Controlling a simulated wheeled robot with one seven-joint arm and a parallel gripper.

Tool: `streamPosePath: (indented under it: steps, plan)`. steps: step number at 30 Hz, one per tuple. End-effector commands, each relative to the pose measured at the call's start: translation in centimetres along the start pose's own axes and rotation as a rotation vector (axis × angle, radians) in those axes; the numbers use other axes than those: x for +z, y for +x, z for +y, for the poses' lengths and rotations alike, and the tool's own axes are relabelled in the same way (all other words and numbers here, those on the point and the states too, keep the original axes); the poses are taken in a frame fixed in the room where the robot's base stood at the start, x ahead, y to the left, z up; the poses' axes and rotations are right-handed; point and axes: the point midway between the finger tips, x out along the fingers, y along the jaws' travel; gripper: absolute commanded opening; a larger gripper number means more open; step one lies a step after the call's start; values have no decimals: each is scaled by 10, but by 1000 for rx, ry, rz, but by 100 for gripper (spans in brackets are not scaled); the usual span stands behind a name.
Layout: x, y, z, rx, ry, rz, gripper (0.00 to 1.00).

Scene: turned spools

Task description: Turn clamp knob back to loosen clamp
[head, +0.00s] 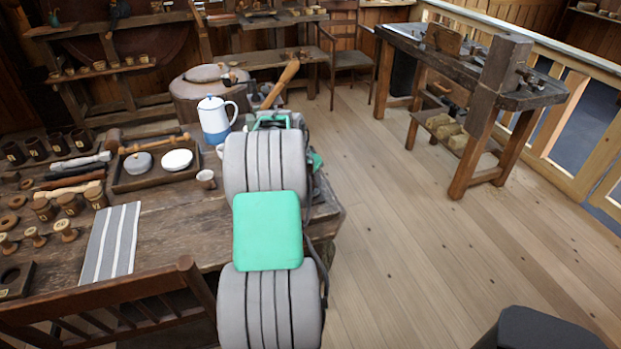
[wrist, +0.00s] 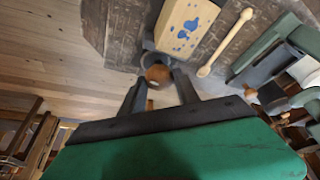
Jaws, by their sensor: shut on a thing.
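The clamp knob (wrist: 158,73) is a round orange-brown wooden piece at the edge of the worktop in the wrist view. My gripper (wrist: 159,80) has its two dark fingers on either side of it and is shut on it. Just beyond the knob, a pale wooden block with blue patches (wrist: 187,25) lies on the dark wood. The clamp's body is mostly hidden, and I cannot tell how tight it is. In the head view my own arm covers the knob and the gripper's fingertips.
A pale turned wooden stick (wrist: 225,42) lies right of the block. A blue-and-white jug (head: 214,120), a small cup (head: 206,179) and a wooden tray (head: 128,181) stand on the bench left of my arm. The floor (head: 410,240) to the right is clear up to another workbench (head: 520,97).

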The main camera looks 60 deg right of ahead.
Motion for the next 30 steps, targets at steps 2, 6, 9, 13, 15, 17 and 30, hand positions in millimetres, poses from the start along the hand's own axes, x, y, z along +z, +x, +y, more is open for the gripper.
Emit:
streamPosePath:
  steps: [2, 6, 9, 13, 15, 17, 30]
  plan:
    - [0, 0, 0, 0, 0, 0, 13]
    - [0, 0, 0, 0, 0, 0, 1]
    - [0, 0, 0, 0, -1, 0, 0]
    - [0, 0, 0, -3, -8, 0, 0]
    - [0, 0, 0, -7, -19, 0, 0]
    - [0, 0, 1, -14, -32, 1, 0]
    - [-1, 2, 3, -127, -303, 1, 0]
